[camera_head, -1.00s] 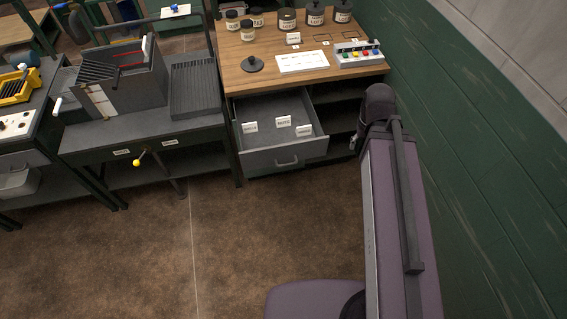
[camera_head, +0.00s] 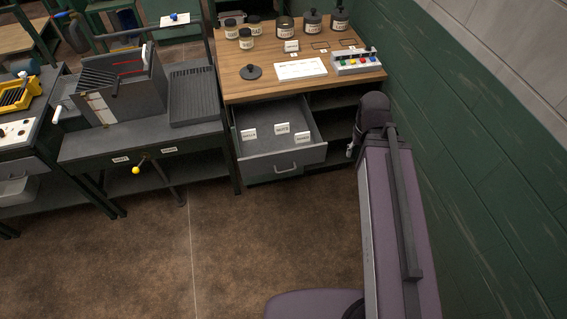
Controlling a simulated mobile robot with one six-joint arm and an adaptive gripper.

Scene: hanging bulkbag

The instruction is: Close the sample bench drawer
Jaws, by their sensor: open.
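The sample bench (camera_head: 236,88) has a wooden top and stands at the upper middle. Its grey drawer (camera_head: 272,167) is pulled out toward me, with a bar handle (camera_head: 286,169) on its front. Several small white labels (camera_head: 282,128) stand inside it. My arm rises from the bottom right, to the right of the drawer. Only a small grey part of my gripper (camera_head: 351,150) shows at the arm's far end, right of the drawer front and apart from it in the picture. The rest is hidden behind the arm, and nothing is seen held.
Jars (camera_head: 285,28), a white card (camera_head: 301,69) and a button box (camera_head: 356,62) are on the bench top. A dark table (camera_head: 140,140) with a yellow-knobbed lever (camera_head: 136,170) stands left. A green wall (camera_head: 470,150) is close on the right. The brown floor before the drawer is clear.

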